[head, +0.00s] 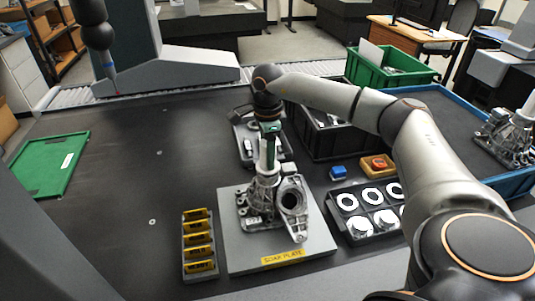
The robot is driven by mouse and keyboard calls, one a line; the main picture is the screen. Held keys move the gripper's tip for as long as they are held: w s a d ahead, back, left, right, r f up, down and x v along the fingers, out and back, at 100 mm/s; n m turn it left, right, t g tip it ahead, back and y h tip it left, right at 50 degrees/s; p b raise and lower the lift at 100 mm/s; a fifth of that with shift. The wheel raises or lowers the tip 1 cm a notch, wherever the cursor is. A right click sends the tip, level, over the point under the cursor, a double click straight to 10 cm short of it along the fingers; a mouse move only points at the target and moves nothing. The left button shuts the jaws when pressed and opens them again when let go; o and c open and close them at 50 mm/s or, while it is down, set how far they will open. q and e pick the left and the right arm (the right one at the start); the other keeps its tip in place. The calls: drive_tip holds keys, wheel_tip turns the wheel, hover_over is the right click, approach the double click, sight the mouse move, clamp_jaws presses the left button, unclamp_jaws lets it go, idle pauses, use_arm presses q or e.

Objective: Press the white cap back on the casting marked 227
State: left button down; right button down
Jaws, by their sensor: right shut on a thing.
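A grey metal casting (265,190) stands on the grey plate (238,262) labelled SOAK PLATE, in the middle front of the head view. Its mark is too small to read. A tall white cap (267,155) stands upright on top of the casting's left part. My right gripper (269,133) reaches down over it from above and is shut on the cap's upper end. Whether the cap is fully seated cannot be told. A second casting (505,133), with a similar white piece, is at the far right. My left gripper is not in view.
A black tray (345,232) with white rings and discs lies right of the plate. A holder of yellow labelled blocks (198,240) is at its left. Blue (338,172) and orange (378,165) pieces and dark bins stand behind. The table's left middle is clear, beside a green panel (50,163).

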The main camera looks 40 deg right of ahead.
unclamp_jaws()
idle(0.4)
drive_tip(key=shift+r+p, duration=3.15)
drive_tip(key=shift+r, duration=0.4)
drive_tip(key=shift+c, duration=0.2)
clamp_jaws()
drive_tip(key=shift+f, duration=0.25)
